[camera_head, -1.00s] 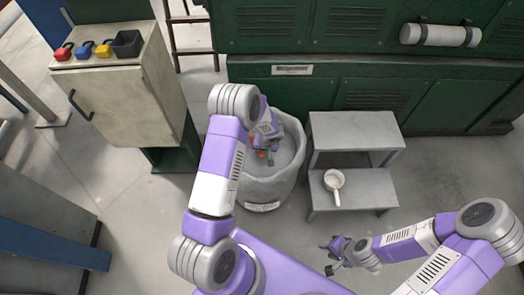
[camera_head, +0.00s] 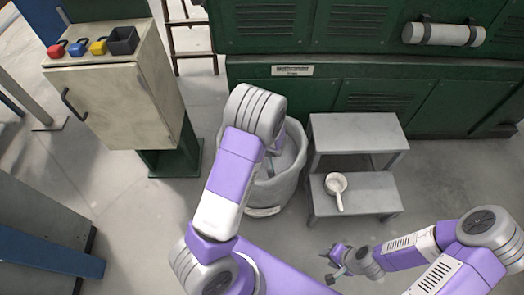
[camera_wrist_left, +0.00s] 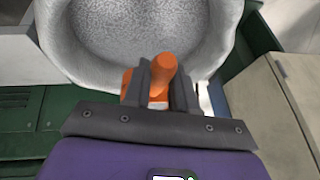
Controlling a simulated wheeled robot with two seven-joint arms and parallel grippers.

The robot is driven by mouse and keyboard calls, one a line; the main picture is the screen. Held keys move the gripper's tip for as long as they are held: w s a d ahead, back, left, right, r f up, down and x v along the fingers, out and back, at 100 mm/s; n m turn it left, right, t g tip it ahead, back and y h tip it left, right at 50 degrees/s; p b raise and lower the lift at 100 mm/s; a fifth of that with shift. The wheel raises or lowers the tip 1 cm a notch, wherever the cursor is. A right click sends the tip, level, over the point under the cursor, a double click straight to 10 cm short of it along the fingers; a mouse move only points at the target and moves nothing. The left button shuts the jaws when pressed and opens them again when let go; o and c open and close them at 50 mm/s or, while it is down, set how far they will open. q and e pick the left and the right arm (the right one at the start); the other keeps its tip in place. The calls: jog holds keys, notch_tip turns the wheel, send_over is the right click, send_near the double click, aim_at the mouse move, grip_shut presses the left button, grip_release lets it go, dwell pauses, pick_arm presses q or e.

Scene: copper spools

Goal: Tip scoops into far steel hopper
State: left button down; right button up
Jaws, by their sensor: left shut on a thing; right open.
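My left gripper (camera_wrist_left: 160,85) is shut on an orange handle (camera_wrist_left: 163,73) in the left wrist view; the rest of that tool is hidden. In the head view this gripper is mostly hidden behind its own arm, over or inside the round grey bin (camera_head: 264,194). The bin's rough pale rim (camera_wrist_left: 58,50) and grainy grey inside also show in the left wrist view. A white scoop (camera_head: 336,184) with a handle lies on the lower step of the grey stand. My right gripper (camera_head: 338,262) is open and empty, low over the floor. I cannot make out a separate steel hopper.
The grey two-step stand (camera_head: 358,208) is right of the bin. A cream cabinet (camera_head: 120,105) at left carries red, blue and yellow items and a dark box (camera_head: 122,41). Green lockers (camera_head: 380,105) close off the back.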

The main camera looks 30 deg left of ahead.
pick_arm(q)
jog(key=shift+r, duration=0.1)
jog(key=shift+r+t+y, duration=0.4)
jog(key=shift+r+t, duration=0.3)
jog(key=shift+r, duration=0.25)
